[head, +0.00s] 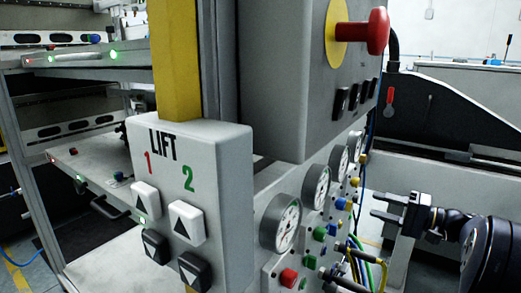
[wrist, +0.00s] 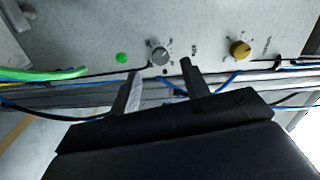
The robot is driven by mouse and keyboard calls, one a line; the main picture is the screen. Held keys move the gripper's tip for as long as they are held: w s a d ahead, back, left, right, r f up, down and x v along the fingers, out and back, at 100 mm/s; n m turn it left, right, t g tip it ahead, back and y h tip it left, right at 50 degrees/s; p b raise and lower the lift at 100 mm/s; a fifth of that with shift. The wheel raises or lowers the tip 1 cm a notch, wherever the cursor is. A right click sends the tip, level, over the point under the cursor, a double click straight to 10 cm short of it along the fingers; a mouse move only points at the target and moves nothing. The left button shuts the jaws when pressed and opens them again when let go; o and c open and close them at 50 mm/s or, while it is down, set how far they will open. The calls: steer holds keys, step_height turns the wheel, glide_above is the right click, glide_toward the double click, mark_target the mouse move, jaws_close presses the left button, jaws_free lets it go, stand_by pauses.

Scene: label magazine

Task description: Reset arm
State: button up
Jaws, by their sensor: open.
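My gripper (head: 384,206) shows at the right of the head view, with its two fingers pointing left, apart and empty. In the wrist view my gripper (wrist: 160,80) has its fingers spread in front of a grey panel (wrist: 105,25). A grey knob (wrist: 158,53) shows just beyond the fingertips, and a yellow knob (wrist: 240,49) is to the right. A green button (wrist: 121,58) is left of the grey knob. I cannot tell from these views whether a fingertip touches the panel.
A LIFT box (head: 205,150) with arrow buttons stands at front left. A red emergency knob (head: 376,31) juts from the grey cabinet (head: 280,75). Several gauges (head: 281,222) line the panel below. Yellow and blue cables (head: 357,262) hang near my arm. A black machine cover (head: 440,120) is behind.

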mark_target(358, 199)
steer(key=a+m+p, duration=0.1)
steer(key=m+p, duration=0.6)
steer(key=m, duration=0.1)
steer(key=w+a+m+p, duration=0.1)
steer(key=m+p, duration=0.6)
steer(key=m, duration=0.1)
steer(key=w+a+m+p, duration=0.1)
steer(key=m+p, duration=0.6)
steer(key=m, duration=0.1)
steer(key=shift+w+a+p, duration=0.1)
steer(key=shift+a+p, duration=0.05)
steer(key=shift+p, duration=0.25)
stand_by(0.4)
